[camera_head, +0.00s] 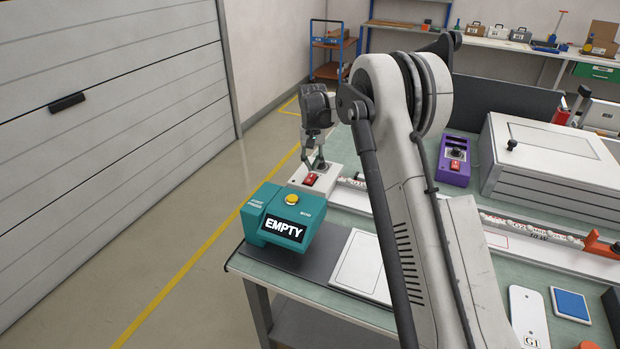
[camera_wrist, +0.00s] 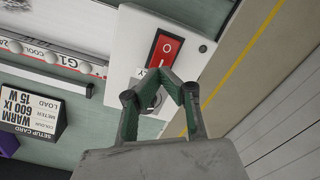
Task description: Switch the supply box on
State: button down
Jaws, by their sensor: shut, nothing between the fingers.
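A light grey box with a red rocker switch (camera_head: 311,179) stands near the table's far left edge, behind the teal device, and I take it for the supply box (camera_head: 298,172). In the wrist view the box (camera_wrist: 135,35) shows the red switch (camera_wrist: 165,58) marked with a line and a circle. A round dark part lies partly hidden behind my fingers. My gripper (camera_wrist: 180,76) is shut and empty, its tips just below the switch in that view. In the head view my gripper (camera_head: 315,166) points down over the box. I cannot tell whether the tips touch it.
A teal device reading EMPTY (camera_head: 286,225) stands in front of the box. A purple box with its own red switch (camera_head: 455,160) and a large white lidded case (camera_head: 550,165) are to the right. A setup card (camera_wrist: 42,112) shows in the wrist view.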

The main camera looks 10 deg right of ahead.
aim_at(312, 175)
jog(key=shift+f+b, duration=1)
jog(key=shift+f, duration=0.4)
dwell(1.4)
jog(key=shift+r, duration=0.1)
jog(key=shift+r+p, duration=1.05)
jog(key=shift+r, duration=2.4)
